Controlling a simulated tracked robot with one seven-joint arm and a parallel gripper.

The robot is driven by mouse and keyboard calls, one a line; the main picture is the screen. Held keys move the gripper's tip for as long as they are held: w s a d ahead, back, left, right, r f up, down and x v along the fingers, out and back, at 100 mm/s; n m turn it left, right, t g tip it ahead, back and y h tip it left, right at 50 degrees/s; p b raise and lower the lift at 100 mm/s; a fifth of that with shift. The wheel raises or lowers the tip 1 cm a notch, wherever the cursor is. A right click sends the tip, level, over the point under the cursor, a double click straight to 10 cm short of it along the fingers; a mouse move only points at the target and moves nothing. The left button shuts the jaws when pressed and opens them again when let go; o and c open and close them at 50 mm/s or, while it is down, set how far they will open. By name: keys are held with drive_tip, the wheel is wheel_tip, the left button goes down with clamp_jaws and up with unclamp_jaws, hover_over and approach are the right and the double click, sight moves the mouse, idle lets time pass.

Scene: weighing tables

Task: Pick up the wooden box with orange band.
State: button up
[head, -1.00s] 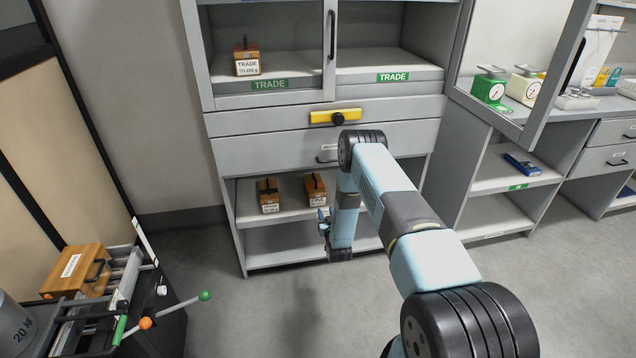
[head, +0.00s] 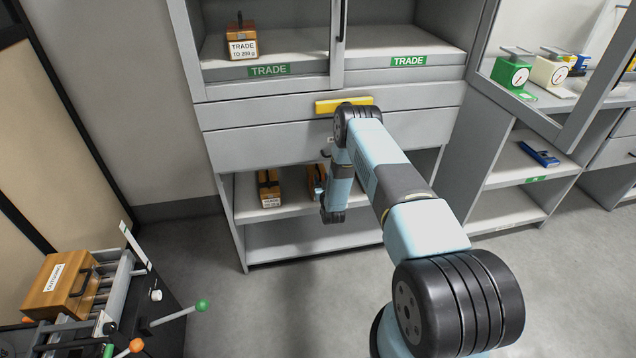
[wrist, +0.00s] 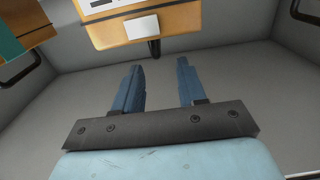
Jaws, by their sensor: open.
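Two wooden boxes stand on the lower shelf in the head view, the left one (head: 269,187) with a white label and a dark handle. The other box is partly hidden by my arm. In the wrist view, a wooden box with an orange-toned face (wrist: 150,25), white labels and a dark handle is at the top centre. Another wooden box with a teal band (wrist: 12,42) is at the upper left. I cannot tell for sure which head-view box carries the orange band. My gripper (wrist: 158,65) is open and empty, its blue fingers pointing towards the centre box, apart from it.
Cabinet walls and the shelf (head: 300,238) surround the boxes. A yellow drawer plate (head: 343,104) is above, close to my arm. Another wooden box (head: 241,42) stands on the upper shelf, and one (head: 62,285) sits on the left equipment. Grey floor is free.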

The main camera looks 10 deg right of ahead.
sight(318, 168)
drive_tip(key=shift+w, duration=1.6)
drive_tip(key=w, duration=0.2)
drive_tip(key=w+f, duration=0.1)
drive_tip(key=w, duration=0.1)
drive_tip(key=shift+w+d+f, duration=0.1)
drive_tip(key=shift+d+f, duration=0.05)
drive_tip(key=shift+d, duration=0.05)
drive_tip(key=shift+w, duration=0.45)
clamp_jaws()
